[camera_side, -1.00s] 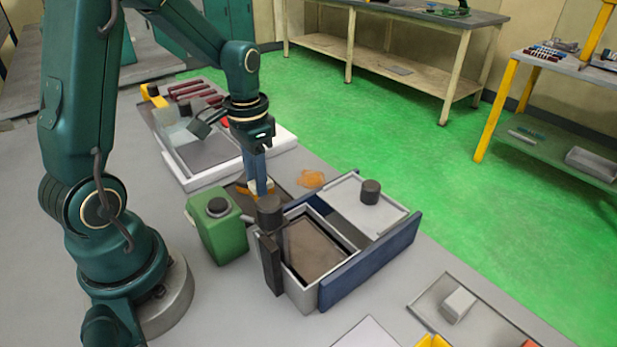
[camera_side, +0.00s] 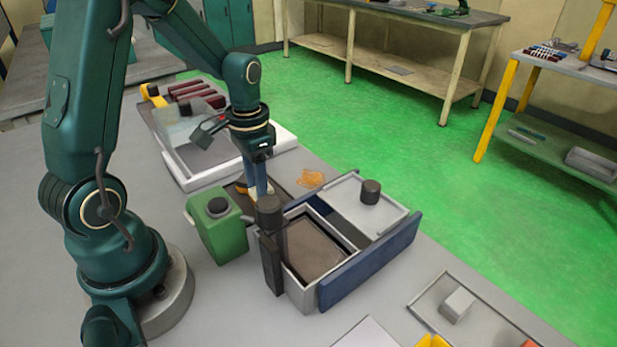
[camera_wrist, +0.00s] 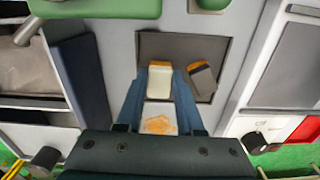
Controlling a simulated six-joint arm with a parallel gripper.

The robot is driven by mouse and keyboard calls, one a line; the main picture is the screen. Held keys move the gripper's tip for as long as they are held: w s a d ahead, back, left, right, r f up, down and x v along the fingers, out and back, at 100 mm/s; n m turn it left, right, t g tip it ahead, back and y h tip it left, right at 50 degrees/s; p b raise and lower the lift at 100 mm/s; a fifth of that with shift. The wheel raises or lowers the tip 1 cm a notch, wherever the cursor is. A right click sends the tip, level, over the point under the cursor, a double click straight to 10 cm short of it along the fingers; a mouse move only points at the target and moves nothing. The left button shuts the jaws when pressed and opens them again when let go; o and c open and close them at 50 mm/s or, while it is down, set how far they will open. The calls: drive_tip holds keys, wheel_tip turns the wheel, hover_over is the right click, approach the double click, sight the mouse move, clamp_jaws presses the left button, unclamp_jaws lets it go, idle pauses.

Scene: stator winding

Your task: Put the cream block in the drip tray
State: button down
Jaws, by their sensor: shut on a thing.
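The cream block (camera_wrist: 160,88), with an orange end, is between the two blue fingers of my gripper (camera_wrist: 160,100) in the wrist view. My gripper is shut on it. In the side view my gripper (camera_side: 258,190) points straight down behind the green can, low over the dark area, and the block is mostly hidden there. A dark shallow tray (camera_wrist: 151,47) lies under and beyond the block in the wrist view; I cannot tell for sure that it is the drip tray. A dark block with an orange end (camera_wrist: 203,78) lies in its right part.
A green can (camera_side: 222,232) and a grey drawer box with blue sides (camera_side: 370,262) stand close by. A white-framed tray (camera_side: 205,160) is behind. An orange patch (camera_side: 311,179) marks the table. A pale block (camera_side: 458,305) lies in a tray at front right.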

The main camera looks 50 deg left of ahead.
drive_tip(key=shift+f, duration=0.4)
drive_tip(key=shift+c, duration=1.5)
unclamp_jaws()
drive_tip(key=shift+r, duration=3.5)
drive_tip(key=shift+f, duration=3.45)
drive_tip(key=shift+r, duration=0.1)
